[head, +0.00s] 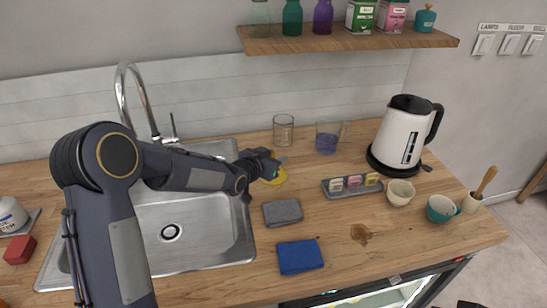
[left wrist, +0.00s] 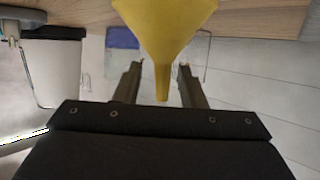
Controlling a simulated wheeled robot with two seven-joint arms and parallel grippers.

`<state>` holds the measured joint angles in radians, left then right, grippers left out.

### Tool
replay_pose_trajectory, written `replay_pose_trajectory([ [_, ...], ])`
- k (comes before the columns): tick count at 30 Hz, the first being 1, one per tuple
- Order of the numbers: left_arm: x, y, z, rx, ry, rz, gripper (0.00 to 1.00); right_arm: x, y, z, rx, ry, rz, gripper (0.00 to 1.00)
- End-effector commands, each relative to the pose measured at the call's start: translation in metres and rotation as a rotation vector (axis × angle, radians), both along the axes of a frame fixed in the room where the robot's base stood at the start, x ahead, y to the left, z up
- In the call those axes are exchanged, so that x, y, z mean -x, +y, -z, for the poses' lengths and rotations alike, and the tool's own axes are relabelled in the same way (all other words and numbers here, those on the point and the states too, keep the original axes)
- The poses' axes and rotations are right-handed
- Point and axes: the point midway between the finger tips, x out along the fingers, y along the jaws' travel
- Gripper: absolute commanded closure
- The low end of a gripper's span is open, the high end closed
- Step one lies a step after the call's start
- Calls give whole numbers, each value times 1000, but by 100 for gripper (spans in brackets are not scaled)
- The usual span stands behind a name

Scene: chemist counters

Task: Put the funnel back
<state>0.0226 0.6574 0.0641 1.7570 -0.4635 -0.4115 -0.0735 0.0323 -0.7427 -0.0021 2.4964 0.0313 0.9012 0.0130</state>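The yellow funnel (head: 279,179) stands on the wooden counter just right of the sink, partly hidden by my left gripper (head: 270,164). The left wrist view looks upside down, with the counter at the top. There the funnel (left wrist: 165,28) has its wide mouth toward the counter and its narrow spout pointing away from it. My left gripper (left wrist: 161,67) has its fingers apart, one on each side of the funnel's narrow part. Small gaps seem to show between fingers and funnel. My right gripper is in neither view.
A glass beaker (head: 283,130) and a beaker of purple liquid (head: 327,139) stand behind. A grey sponge (head: 283,212) and blue cloth (head: 300,257) lie in front. The tray (head: 344,195), cups and white kettle (head: 401,135) stand right. A shelf (head: 350,41) hangs above.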

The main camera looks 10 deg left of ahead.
Motion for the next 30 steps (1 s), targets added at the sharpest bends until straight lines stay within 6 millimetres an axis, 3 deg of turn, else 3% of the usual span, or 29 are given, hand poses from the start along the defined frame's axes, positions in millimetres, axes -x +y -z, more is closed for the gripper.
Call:
replay_pose_trajectory([
  [5,4,2,-4,0,-1,-1,63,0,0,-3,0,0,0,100],
  [21,93,40,-39,0,-1,-3,63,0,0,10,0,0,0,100],
  [30,107,45,-44,-3,6,-6,63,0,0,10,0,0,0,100],
])
